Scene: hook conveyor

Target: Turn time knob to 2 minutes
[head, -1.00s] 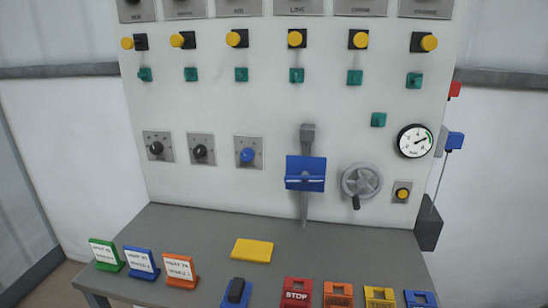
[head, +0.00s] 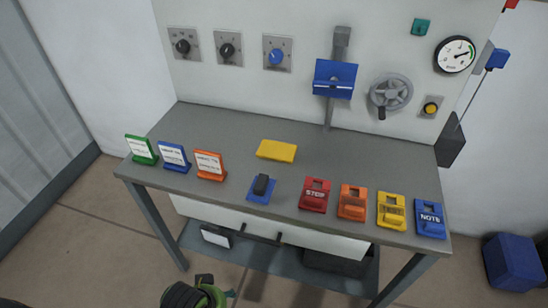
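Three knobs on square plates sit in a row on the white upright panel in the head view: a black knob on the left (head: 183,46), a black knob in the middle (head: 227,50) and a blue knob on the right (head: 276,56). Their markings are too small to read, so I cannot tell which one is the time knob or where it points. Neither gripper shows clearly. A black and green part of mine (head: 195,294) reaches in at the bottom edge, well below and away from the knobs.
A grey table (head: 330,165) stands before the panel, with green, blue and orange label stands on its left and several coloured blocks along its front. A blue bin (head: 514,262) stands on the floor.

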